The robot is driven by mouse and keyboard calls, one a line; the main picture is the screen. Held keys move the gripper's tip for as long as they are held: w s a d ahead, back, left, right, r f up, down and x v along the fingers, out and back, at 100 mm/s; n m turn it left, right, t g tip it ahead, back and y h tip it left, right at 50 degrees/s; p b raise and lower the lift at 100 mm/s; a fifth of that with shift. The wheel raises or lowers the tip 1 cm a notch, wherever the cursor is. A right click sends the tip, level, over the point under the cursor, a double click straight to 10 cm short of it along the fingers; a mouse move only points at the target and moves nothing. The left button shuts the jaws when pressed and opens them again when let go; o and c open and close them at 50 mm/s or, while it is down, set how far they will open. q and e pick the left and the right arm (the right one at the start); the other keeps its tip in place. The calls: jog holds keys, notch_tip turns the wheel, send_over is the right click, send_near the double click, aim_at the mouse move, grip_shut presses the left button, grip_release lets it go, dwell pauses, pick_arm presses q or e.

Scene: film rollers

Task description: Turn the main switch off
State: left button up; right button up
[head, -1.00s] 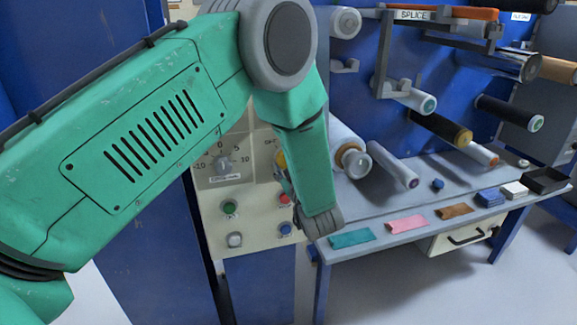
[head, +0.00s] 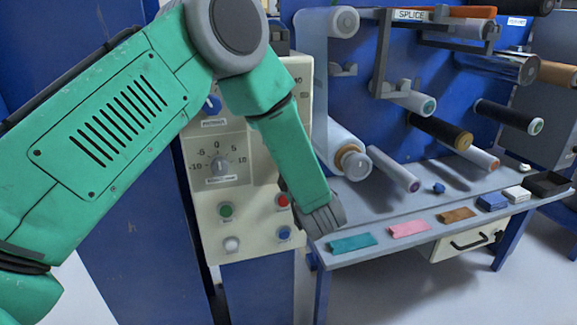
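A cream control panel (head: 235,190) stands left of the roller bench. It carries a dial (head: 220,165) with a numbered scale and a blue knob (head: 212,105) above it, partly behind my arm. Below are a green button (head: 226,210), a white button (head: 232,244), a red button (head: 282,200) and a blue button (head: 284,233). I cannot identify the main switch; part of the panel is hidden by my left arm. That green arm crosses the panel, its dark grey end just right of the panel's lower edge.
The bench (head: 345,257) stands to the right, with teal (head: 352,243), pink (head: 410,229) and brown (head: 457,215) pieces along its front. A large white roller (head: 340,150) and several others project above it. Open floor (head: 430,295) lies in front.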

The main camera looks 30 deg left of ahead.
pick_arm(q)
jog(key=shift+s+f, duration=0.1)
jog(key=shift+f, duration=0.05)
dwell(0.3)
jog(key=o, duration=1.1)
jog(key=shift+o, duration=0.2)
jog(key=v, duration=1.2)
